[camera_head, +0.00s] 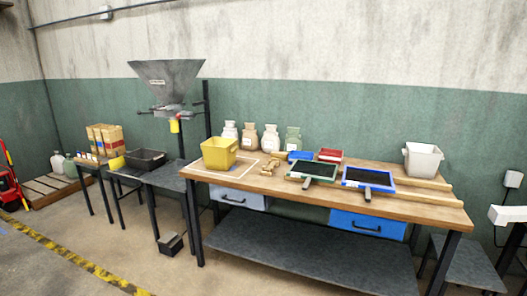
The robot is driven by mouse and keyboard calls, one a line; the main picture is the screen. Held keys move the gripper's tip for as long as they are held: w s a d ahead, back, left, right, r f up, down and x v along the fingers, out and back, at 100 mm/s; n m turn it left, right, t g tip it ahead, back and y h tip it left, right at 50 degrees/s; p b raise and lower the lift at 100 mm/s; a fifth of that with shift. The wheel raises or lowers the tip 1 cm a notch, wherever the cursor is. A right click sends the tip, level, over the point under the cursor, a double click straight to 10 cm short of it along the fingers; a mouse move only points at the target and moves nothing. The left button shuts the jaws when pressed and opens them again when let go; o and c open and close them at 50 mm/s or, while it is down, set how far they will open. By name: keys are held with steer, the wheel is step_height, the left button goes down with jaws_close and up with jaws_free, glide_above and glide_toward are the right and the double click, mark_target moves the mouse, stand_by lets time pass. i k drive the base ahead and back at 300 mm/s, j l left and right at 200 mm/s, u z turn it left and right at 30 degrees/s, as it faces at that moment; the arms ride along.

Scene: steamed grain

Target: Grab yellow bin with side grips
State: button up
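The yellow bin (219,154) stands upright on the left end of the wooden workbench (420,203). It is an open-topped tub, wider at the top than at the base. It sits on or beside a pale rectangular outline on the bench top. Its side grips are too small to make out clearly. Nothing touches the bin from above. My gripper is not in view.
A grey hopper (167,82) stands behind and left of the bin. Wooden pieces (271,165), a green-framed tray (313,171), a blue-framed tray (368,180) and a white bin (422,159) lie to the right. Floor in front is clear.

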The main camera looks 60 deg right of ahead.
mark_target(219, 154)
steer(key=z, duration=1.1)
steer(key=i+j+z, duration=0.35)
steer(key=i+j, duration=2.25)
steer(key=i, duration=0.05)
